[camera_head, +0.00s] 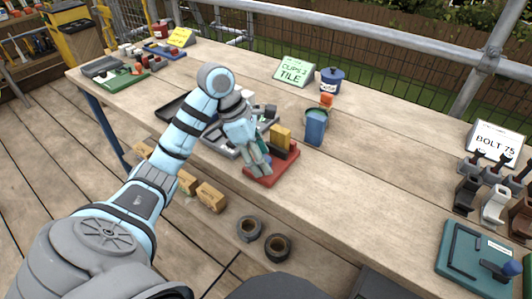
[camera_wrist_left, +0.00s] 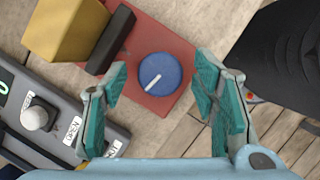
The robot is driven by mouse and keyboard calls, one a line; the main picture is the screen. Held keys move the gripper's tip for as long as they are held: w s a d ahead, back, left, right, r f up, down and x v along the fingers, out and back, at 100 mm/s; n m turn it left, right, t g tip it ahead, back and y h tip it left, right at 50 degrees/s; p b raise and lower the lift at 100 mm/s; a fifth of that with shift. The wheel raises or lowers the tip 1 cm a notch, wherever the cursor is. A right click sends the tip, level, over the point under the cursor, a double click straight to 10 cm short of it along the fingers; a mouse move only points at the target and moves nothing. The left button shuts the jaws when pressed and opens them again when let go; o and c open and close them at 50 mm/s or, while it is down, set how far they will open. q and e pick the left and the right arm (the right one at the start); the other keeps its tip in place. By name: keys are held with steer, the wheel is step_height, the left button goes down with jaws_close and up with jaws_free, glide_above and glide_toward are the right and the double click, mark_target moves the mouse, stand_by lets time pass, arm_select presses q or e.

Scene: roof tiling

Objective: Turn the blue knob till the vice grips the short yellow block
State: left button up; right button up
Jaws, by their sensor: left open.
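The blue knob (camera_wrist_left: 159,74) sits on the red vice base (camera_wrist_left: 150,22) in the left wrist view, its white mark pointing to the lower left. The yellow block (camera_wrist_left: 65,30) stands beside a dark jaw plate (camera_wrist_left: 110,40) on the same base. In the head view the red vice (camera_head: 285,165) is near the table's front edge, with the yellow block (camera_head: 281,138) on it. My left gripper (camera_wrist_left: 160,95) is open, its teal fingers on either side of the knob and apart from it. In the head view the gripper (camera_head: 262,165) hides most of the knob. My right gripper is not in view.
A grey tray (camera_wrist_left: 60,115) with labelled knobs lies close beside the vice. A blue cup (camera_head: 315,127) stands right of the vice. A teal fixture (camera_head: 465,258) and a BOLT 75 sign (camera_head: 495,142) are at the right. The table between them is mostly clear.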

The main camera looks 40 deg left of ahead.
arm_select(q)
steer(key=n+t+y, duration=0.1)
steer(key=n, duration=0.2)
steer(key=shift+s+d+n, duration=0.1)
steer(key=shift+n, duration=0.3)
steer(key=n+p, duration=0.1)
steer(key=r+n+y+p, duration=0.1)
steer(key=n, duration=0.1)
steer(key=n+t+y, duration=0.1)
steer(key=n, duration=0.1)
steer(key=shift+s+r+p, duration=0.2)
steer(key=shift+r+p, duration=0.1)
steer(key=shift+p, duration=0.1)
steer(key=p+v, duration=0.5)
steer(key=v, duration=0.7)
steer(key=d+r+m+h, duration=0.25)
steer(key=d+h, duration=0.65)
steer(key=d, duration=0.7)
steer(key=s+d+r+n+t+h, duration=0.1)
steer(key=s+d+r+h, duration=0.1)
steer(key=d+r+h, duration=0.4)
steer(key=shift+s+d+r+h, duration=0.15)
steer(key=shift+d+r+h, duration=0.35)
steer(key=shift+r, duration=0.5)
steer(key=shift+a, duration=0.1)
